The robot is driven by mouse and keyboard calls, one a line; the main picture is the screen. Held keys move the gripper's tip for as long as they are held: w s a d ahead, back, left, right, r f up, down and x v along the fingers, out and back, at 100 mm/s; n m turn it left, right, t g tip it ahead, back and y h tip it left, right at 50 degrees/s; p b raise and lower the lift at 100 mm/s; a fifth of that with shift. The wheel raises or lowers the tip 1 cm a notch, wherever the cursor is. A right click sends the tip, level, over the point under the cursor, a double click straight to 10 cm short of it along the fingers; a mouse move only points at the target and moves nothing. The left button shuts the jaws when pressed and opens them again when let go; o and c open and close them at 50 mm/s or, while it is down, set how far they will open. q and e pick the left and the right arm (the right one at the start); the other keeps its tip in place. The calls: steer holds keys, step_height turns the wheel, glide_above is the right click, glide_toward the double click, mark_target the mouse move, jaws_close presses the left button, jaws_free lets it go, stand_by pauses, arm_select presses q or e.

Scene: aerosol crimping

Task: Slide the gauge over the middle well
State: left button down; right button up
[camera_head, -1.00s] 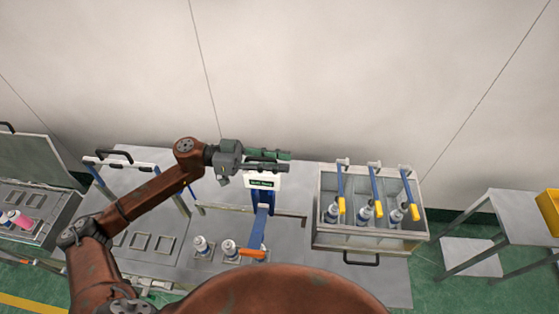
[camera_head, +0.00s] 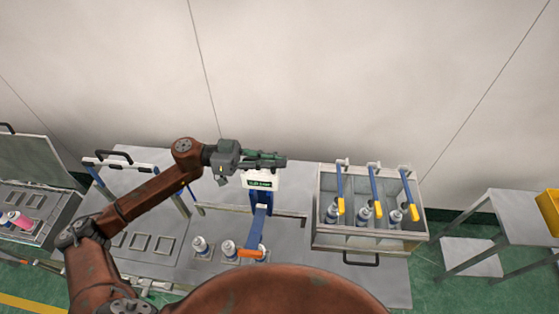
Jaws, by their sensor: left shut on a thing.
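The gauge (camera_head: 262,183) has a white head with a small green label on a blue post. It stands at the rail behind the row of three wells. Its blue arm (camera_head: 255,233) reaches forward to an orange tip (camera_head: 251,253) at the right well. My right gripper is out of view.
A metal open-topped box (camera_head: 345,240) with several cans and three blue-and-yellow levers stands to the right. A rail (camera_head: 225,206) runs across the bench. Empty square frames (camera_head: 141,241) lie to the left. A second frame with a black handle (camera_head: 114,155) stands at back left.

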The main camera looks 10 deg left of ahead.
mark_target(253, 160)
arm_select(q)
steer(key=a+p, duration=0.1)
steer(key=a, duration=0.6)
steer(key=shift+s, duration=0.15)
steer(key=shift+d, duration=0.25)
steer(key=c, duration=2)
jaws_free()
step_height(253, 160, up, 10)
